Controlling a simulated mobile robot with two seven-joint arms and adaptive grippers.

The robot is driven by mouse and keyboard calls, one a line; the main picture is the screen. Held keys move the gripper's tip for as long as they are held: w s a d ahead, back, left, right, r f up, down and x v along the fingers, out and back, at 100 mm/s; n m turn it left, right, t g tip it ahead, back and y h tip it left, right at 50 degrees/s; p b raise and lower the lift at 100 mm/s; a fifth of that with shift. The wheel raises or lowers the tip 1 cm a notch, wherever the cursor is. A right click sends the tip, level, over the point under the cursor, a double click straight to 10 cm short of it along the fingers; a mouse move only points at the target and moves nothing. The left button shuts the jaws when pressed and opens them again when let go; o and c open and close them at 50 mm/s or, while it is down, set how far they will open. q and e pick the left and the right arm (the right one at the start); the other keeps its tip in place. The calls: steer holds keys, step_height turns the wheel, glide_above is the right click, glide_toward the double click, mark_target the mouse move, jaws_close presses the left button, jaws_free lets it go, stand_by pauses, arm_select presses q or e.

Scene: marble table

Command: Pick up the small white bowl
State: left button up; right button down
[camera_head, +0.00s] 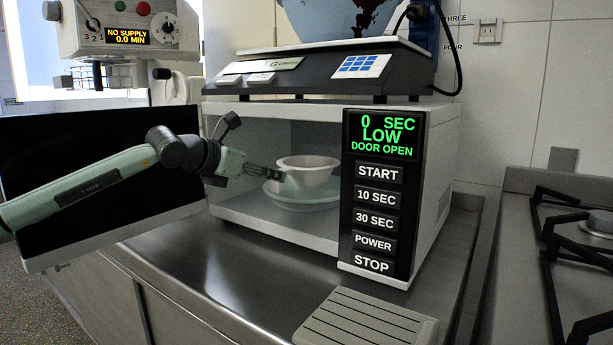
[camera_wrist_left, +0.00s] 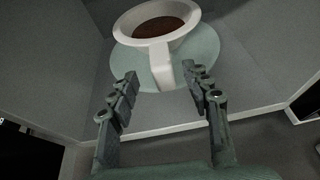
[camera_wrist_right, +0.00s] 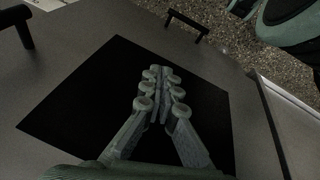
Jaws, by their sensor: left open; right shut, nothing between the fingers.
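The small white bowl (camera_head: 308,170) sits on a round glass plate (camera_head: 290,194) inside the open microwave. In the left wrist view the bowl (camera_wrist_left: 190,40) has a white handle pointing toward me and holds something brown. My left gripper (camera_head: 279,176) reaches into the microwave from the left, with its tips close to the bowl's near side. In its wrist view the open fingers (camera_wrist_left: 162,80) stand on either side of the handle's end, with gaps visible. My right gripper (camera_wrist_right: 163,72) is shut and empty, and is outside the head view.
The microwave (camera_head: 235,224) has its door (camera_head: 60,140) swung open to the left, behind my left arm. Its control panel (camera_head: 378,190) stands right of the opening. A scale (camera_head: 320,65) with a large bowl rests on top. A gas stove (camera_head: 575,240) is at the right.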

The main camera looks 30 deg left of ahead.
mark_target(302, 176)
arm_select(q)
steer(key=p+x, duration=0.1)
steer(key=x, duration=0.4)
steer(key=shift+d+f, duration=0.15)
steer(key=shift+f, duration=0.1)
steer(key=shift+s, duration=0.1)
arm_select(e)
steer(key=x, duration=0.2)
steer(key=a+x, duration=0.1)
steer(key=x, duration=0.1)
steer(key=shift+f, duration=0.1)
arm_select(q)
steer(key=shift+c, duration=0.4)
jaws_close()
steer(key=shift+r, duration=0.1)
